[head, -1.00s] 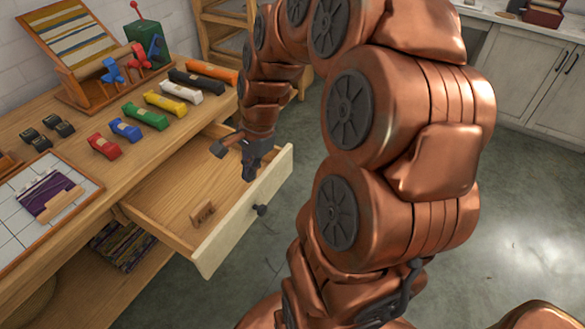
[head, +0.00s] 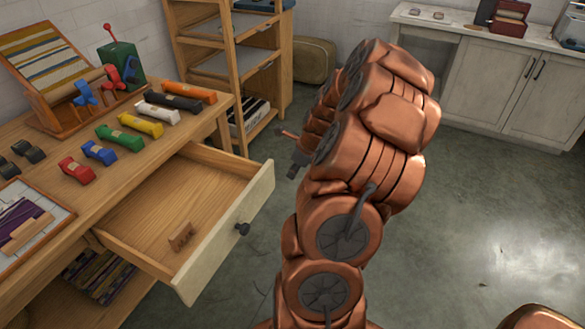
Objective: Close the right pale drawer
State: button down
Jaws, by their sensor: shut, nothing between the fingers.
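The right pale drawer (head: 226,236) is pulled out from under the wooden table. My arm hides part of the gripper.
The table (head: 150,165) holds several colored wool skeins, including a green skein (head: 120,138), and a loom (head: 60,75). A wooden shelf (head: 235,70) stands behind. Grey floor (head: 470,215) is clear on the right.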

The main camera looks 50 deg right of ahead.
aim_at(270, 188)
jog(key=w+a+f+p, duration=0.1)
jog(key=w+f, duration=0.5)
jog(key=shift+a, duration=0.25)
jog(key=shift+w+r, duration=0.1)
jog(key=shift+w, duration=0.1)
